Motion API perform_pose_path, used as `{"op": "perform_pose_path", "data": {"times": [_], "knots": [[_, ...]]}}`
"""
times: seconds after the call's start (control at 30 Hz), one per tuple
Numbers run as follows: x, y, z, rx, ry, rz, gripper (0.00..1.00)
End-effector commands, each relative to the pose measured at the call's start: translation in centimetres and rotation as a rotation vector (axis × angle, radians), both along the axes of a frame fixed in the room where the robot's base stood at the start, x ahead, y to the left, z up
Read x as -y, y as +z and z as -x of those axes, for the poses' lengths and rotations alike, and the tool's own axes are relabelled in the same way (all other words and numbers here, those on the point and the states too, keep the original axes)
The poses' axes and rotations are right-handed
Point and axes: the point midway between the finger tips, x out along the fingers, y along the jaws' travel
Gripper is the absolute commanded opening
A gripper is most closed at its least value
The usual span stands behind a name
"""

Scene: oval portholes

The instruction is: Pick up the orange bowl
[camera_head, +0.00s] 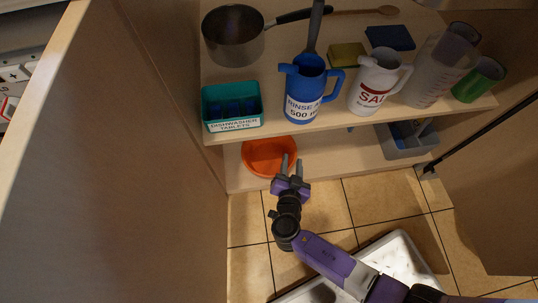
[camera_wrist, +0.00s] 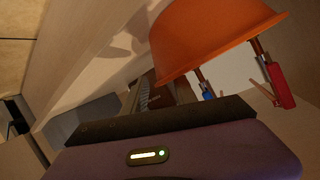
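The orange bowl (camera_head: 262,153) sits on the lower shelf, under the front edge of the upper shelf and towards its left end. My gripper (camera_head: 291,163) reaches in from the front at the bowl's right side. Its two fingers are apart, with a gap between them. In the wrist view the bowl (camera_wrist: 210,40) fills the top right, tilted in the picture, and covers part of the fingers (camera_wrist: 160,92). I cannot tell whether the fingers touch the rim. Nothing shows held.
The upper shelf holds a teal tablet box (camera_head: 232,124), a blue jug (camera_head: 303,108), a white jug (camera_head: 372,95) and a pot (camera_head: 233,52). A grey container (camera_head: 408,146) stands right on the lower shelf. Cabinet walls flank both sides.

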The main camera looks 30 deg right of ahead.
Motion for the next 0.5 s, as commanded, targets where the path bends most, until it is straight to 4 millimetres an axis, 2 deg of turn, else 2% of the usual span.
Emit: {"op": "perform_pose_path", "data": {"times": [0.2,0.5], "knots": [[1.4,-1.1,-2.2,0.001,-0.001,-0.002,0.34],[1.6,-1.2,-2.5,0.001,0.000,-0.001,0.34]]}}
